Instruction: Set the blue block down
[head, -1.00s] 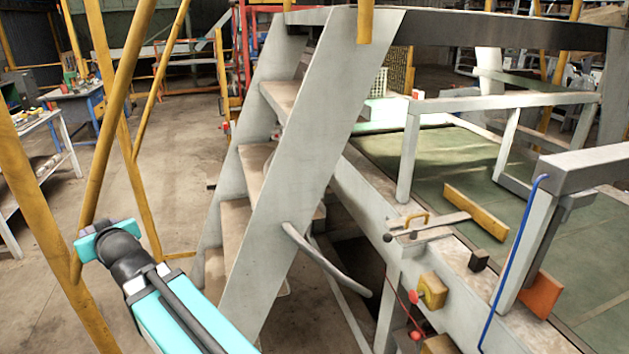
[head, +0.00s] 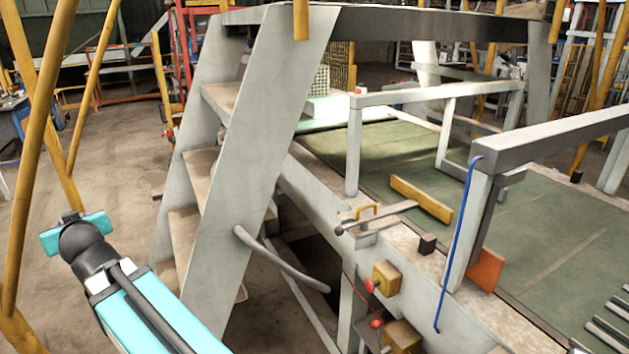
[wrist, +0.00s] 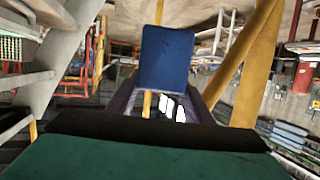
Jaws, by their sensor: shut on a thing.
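The blue block (wrist: 166,58) stands out ahead of my gripper (wrist: 165,88) in the wrist view. My gripper is shut on it, with the block held at the fingertips. No support shows directly under the block. In the head view my arm reaches up at the lower left, but the fingers and the block are hidden there.
Grey-white steps (head: 235,160) rise close to the right of my arm. Yellow posts (head: 38,130) stand to its left, and one yellow post (wrist: 243,65) is near the block in the wrist view. A green platform (head: 400,170) with rails lies beyond. Open concrete floor (head: 120,150) shows behind.

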